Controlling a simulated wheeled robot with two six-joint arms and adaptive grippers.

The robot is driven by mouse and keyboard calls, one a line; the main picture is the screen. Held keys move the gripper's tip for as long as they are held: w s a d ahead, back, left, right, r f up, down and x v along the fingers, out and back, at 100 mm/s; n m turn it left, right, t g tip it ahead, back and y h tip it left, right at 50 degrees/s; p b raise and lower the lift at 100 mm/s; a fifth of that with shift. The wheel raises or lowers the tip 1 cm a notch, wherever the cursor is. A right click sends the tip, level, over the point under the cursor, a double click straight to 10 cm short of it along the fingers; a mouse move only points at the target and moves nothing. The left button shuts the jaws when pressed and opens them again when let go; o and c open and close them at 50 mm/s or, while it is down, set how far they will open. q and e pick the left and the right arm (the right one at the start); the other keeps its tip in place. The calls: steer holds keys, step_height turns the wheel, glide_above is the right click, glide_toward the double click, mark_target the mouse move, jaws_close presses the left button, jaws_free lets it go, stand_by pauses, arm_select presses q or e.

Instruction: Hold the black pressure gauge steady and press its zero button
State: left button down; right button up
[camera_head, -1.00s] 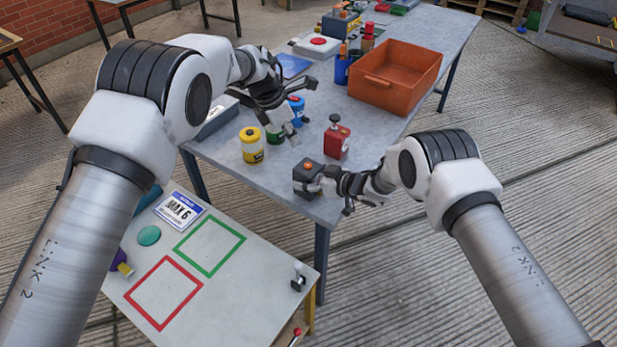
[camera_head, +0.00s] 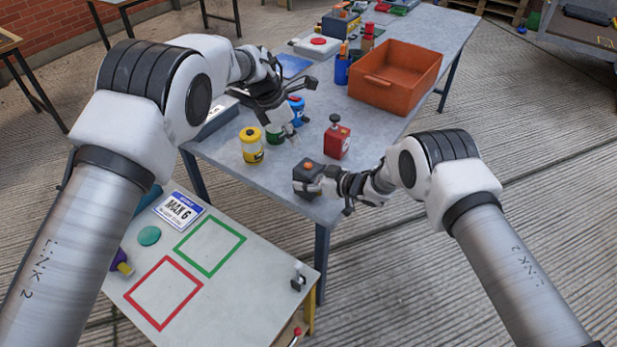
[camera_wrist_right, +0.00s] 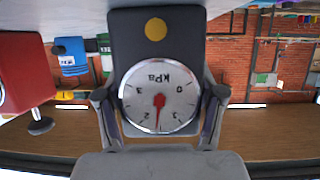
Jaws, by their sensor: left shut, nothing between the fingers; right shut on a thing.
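The black pressure gauge (camera_head: 303,178) stands at the near corner of the grey table, with an orange round button (camera_head: 308,165) on its top. In the right wrist view the gauge (camera_wrist_right: 190,35) appears upside down, with a white kPa dial (camera_wrist_right: 145,98), a red needle between 1 and 2, and a yellow disc (camera_wrist_right: 155,29). My right gripper (camera_head: 322,183) is shut on the gauge, a finger on each side; it also shows in the right wrist view (camera_wrist_right: 160,115). My left gripper (camera_head: 293,136) is shut and empty, above and behind the gauge, apart from it.
A red gauge-like block with a black knob (camera_head: 337,142) stands just behind the black gauge. Yellow (camera_head: 251,146), green (camera_head: 275,136) and blue (camera_head: 297,110) canisters stand near my left gripper. An orange bin (camera_head: 395,77) is farther back. A low white table (camera_head: 215,290) is at the front left.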

mark_target(306, 166)
steer(key=shift+f, duration=0.1)
steer(key=shift+s, duration=0.1)
arm_select(q)
steer(key=d+f+n+t+h, duration=0.1)
steer(key=f+n, duration=0.1)
steer(key=n, duration=0.2)
steer(key=d+f+n+t+h, duration=0.1)
steer(key=f+n, duration=0.2)
steer(key=n, duration=0.1)
steer(key=w+d+f+n+t+h, duration=0.1)
steer(key=f+n+t, duration=0.1)
steer(key=n, duration=0.2)
steer(key=shift+f, duration=0.15)
